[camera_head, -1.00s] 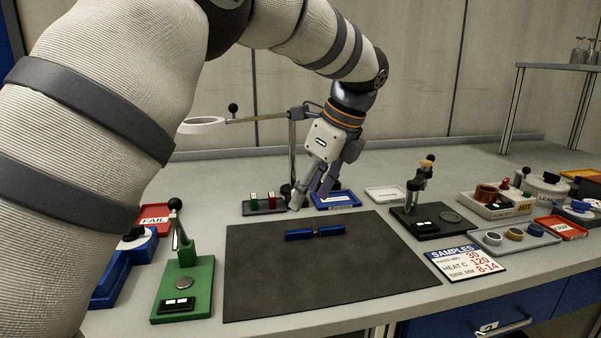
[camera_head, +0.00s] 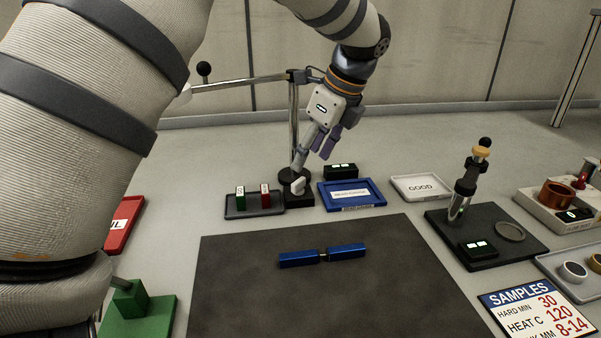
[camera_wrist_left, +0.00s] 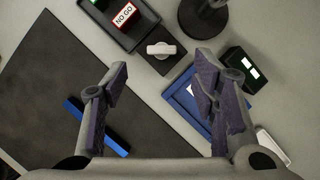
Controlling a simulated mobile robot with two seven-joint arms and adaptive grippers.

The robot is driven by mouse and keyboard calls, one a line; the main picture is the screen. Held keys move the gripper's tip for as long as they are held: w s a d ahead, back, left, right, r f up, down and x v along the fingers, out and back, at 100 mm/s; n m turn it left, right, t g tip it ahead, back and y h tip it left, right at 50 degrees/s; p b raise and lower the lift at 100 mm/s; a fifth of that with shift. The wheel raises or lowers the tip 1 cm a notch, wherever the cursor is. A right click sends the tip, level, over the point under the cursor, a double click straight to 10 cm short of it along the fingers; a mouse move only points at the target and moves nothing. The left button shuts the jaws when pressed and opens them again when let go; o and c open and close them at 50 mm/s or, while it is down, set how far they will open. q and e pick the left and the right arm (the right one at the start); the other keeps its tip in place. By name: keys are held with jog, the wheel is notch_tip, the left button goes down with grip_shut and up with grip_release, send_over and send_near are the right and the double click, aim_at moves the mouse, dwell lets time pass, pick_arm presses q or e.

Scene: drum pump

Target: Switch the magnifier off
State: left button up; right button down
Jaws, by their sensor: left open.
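The magnifier (camera_head: 293,125) stands at the back of the bench on a metal post with a side arm; its lens end is mostly hidden behind my arm. At its foot is a white switch knob (camera_head: 297,187) on a dark plate. In the left wrist view the knob (camera_wrist_left: 161,49) shows beside the round magnifier base (camera_wrist_left: 203,18). My left gripper (camera_head: 313,158) is open and empty, pointing down just above and beside the knob. In the left wrist view the knob lies ahead, between the lines of the spread fingers (camera_wrist_left: 160,78). My right gripper is out of view.
A grey tray with green and red blocks (camera_head: 254,208) is left of the knob, a blue tray (camera_head: 378,197) right of it. A small black display box (camera_head: 341,171) stands behind the blue tray. A dark mat (camera_head: 330,298) with a blue two-ended piece (camera_head: 322,256) lies in front.

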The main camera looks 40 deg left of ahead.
aim_at(299, 180)
pick_arm(q)
jog(key=x, duration=0.7)
jog(key=shift+w+f, duration=0.1)
jog(key=shift+f, duration=0.05)
jog(key=shift+c, duration=0.5)
jog(key=c, duration=1.1)
